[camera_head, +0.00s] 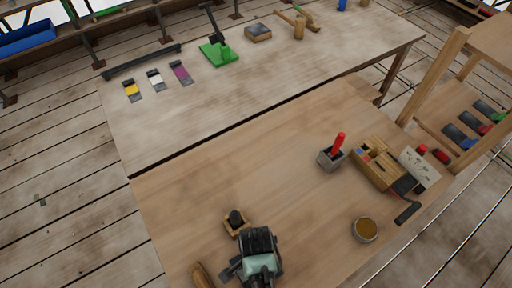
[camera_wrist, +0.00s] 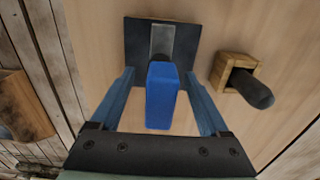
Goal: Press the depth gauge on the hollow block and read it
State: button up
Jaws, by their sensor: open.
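My gripper (camera_wrist: 160,76) is open, its two fingers on either side of a blue handle (camera_wrist: 162,98) with gaps on both sides. The handle joins a grey metal strip on a dark square plate (camera_wrist: 138,55) on the bench. In the head view my gripper (camera_head: 256,262) is over the near bench and hides this tool. A small wooden block with a black knob (camera_wrist: 250,90) is right of the fingers; it also shows in the head view (camera_head: 236,220). I cannot tell which thing is the depth gauge or the hollow block.
A grey holder with a red handle (camera_head: 331,157), a slotted wooden rack (camera_head: 377,165) and a round tin (camera_head: 365,230) stand on the near bench's right. A brown wooden piece (camera_head: 202,276) lies left of my gripper. The near bench's middle is clear.

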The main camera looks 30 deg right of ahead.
notch_tip(320, 180, up, 13)
jog(key=shift+f+b, duration=0.15)
jog(key=shift+b, duration=0.65)
